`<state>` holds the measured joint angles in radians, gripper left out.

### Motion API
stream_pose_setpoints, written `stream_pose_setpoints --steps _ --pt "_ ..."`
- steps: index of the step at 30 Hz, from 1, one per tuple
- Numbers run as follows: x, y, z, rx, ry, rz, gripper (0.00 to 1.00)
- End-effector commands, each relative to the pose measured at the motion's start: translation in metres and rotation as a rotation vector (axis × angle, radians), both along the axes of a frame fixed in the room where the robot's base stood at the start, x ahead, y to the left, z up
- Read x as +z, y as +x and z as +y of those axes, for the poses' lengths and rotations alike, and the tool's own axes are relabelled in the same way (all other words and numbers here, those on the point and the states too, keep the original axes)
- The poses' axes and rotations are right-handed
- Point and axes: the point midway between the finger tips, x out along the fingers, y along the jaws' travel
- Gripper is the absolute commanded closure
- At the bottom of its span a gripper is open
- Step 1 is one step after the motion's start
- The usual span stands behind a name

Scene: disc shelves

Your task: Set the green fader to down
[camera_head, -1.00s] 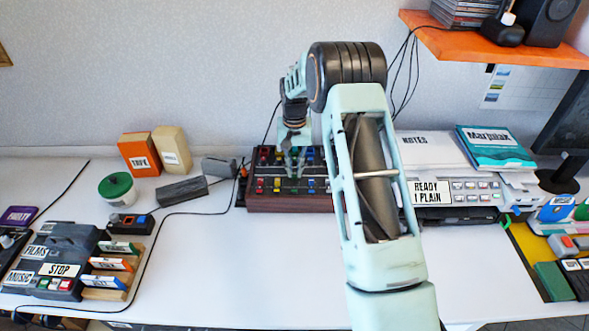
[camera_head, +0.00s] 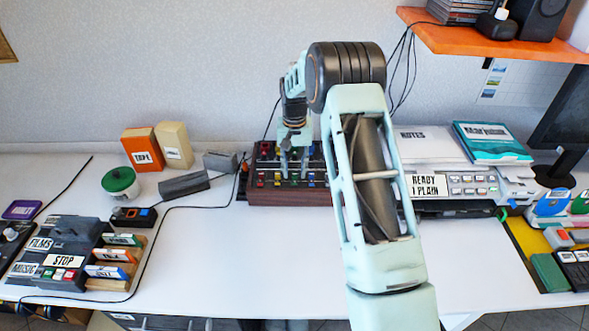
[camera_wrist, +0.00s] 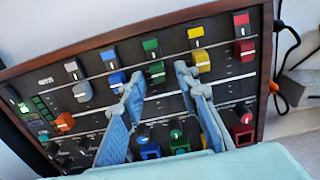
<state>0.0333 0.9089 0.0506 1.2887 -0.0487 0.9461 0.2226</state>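The mixer (camera_head: 290,198) is a dark panel in a wooden case on the table, with columns of coloured pieces. In the wrist view, the green column has an upper green piece (camera_wrist: 150,45) and a lower green cap (camera_wrist: 157,73) with a pale line. My gripper (camera_wrist: 160,72) is open, with one blue-grey finger on each side of the lower green cap and no visible contact. It also shows over the panel in the head view (camera_head: 294,172). The fingers hide part of the panel below. I cannot tell their height above it.
In the wrist view, blue (camera_wrist: 116,81) and yellow (camera_wrist: 202,61) caps flank the green column. Coloured knobs (camera_wrist: 182,138) lie lower on the panel. A printer-like device (camera_head: 455,195) stands right of the mixer, a grey block (camera_head: 184,185) left. The table in front is clear.

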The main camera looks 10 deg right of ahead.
Motion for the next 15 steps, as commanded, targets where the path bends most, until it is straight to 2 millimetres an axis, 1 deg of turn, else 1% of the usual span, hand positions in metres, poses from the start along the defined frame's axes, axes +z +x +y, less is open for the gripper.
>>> stream_pose_setpoints --steps 5,8,11,15 --pt "0.002 0.0 0.0 0.0 0.0 -0.001 0.71" --pt "0.011 0.001 0.0 0.0 -0.001 -0.004 0.71" --pt "0.028 0.001 0.0 0.0 -0.001 -0.004 0.71" --pt "0.059 0.002 0.0 0.001 -0.001 -0.006 0.71"
